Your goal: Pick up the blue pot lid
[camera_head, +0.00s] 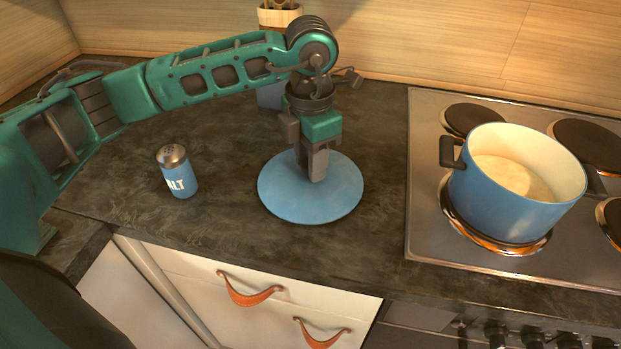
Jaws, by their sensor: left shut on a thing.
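The blue pot lid (290,205) is a flat blue disc in the middle of the head view, at or just above the dark countertop; I cannot tell whether it touches the counter. My left gripper (317,176) points straight down over the lid's centre. Its fingers are closed together there, shut on the lid at its middle. The lid's knob is hidden by the fingers. My right gripper is not in the view.
A blue pot (500,200) with a cream inside and dark handles stands on a front burner of the steel stove (425,235) at the right. A blue salt shaker (177,172) stands left of the lid. A utensil holder (270,95) is behind my left arm.

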